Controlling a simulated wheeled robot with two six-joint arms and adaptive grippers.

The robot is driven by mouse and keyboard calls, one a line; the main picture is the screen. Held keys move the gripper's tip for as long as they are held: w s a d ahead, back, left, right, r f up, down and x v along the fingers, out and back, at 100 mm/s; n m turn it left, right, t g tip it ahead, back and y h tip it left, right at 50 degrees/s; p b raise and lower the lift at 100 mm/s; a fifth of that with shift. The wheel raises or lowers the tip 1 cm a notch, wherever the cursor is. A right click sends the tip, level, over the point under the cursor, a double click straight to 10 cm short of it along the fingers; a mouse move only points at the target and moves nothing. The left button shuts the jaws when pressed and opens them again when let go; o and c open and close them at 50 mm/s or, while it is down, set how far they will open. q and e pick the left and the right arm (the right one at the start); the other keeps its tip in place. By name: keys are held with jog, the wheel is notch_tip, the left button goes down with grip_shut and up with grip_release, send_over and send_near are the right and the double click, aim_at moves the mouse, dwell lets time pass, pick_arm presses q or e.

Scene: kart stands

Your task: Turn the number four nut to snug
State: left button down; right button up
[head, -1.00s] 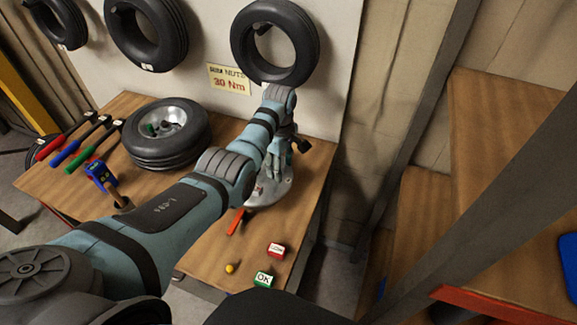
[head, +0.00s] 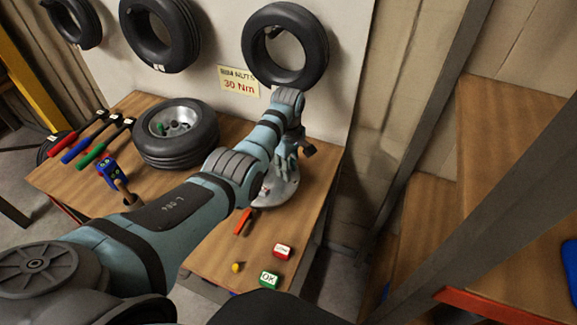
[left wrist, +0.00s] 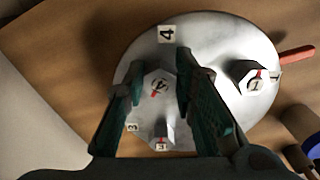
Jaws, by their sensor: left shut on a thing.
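A round silver metal plate (left wrist: 215,50) lies on the wooden bench and shows partly behind my left arm in the head view (head: 285,192). In the left wrist view a white tag with a 4 (left wrist: 166,33) sits on the plate. The number four nut (left wrist: 158,88), pale with a red mark on its top, stands between the fingers of my left gripper (left wrist: 158,80), which is shut on it. In the head view my left gripper (head: 285,165) points down at the plate. Another nut (left wrist: 252,80) with a 1 and a red mark stands to the right. My right gripper is not in view.
A tyre on a rim (head: 175,150) lies left on the bench. An orange handle (head: 243,221), a yellow knob (head: 236,267), a red-and-white block (head: 283,251) and a green OK block (head: 269,279) lie in front. A sign (head: 239,82) reads 30 Nm.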

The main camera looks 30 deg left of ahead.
pick_arm(q)
jog(key=m, duration=0.3)
jog(key=shift+s+f+p, duration=0.1)
jog(key=shift+s+p, duration=0.1)
jog(key=shift+p, duration=0.1)
jog(key=m, duration=0.4)
jog(key=shift+s+a+m, duration=0.1)
jog(key=shift+a+m, duration=0.05)
jog(key=shift+m, duration=0.15)
jog(key=m, duration=0.4)
jog(key=shift+s+a, duration=0.1)
jog(key=m, duration=0.4)
jog(key=shift+a, duration=0.15)
jog(key=m, duration=0.7)
jog(key=shift+a, duration=0.2)
jog(key=m, duration=0.4)
jog(key=shift+w+a+m, duration=0.1)
jog(key=shift+w+m, duration=0.05)
jog(key=shift+m, duration=0.65)
jog(key=shift+w+m, duration=0.1)
jog(key=shift+m, duration=0.7)
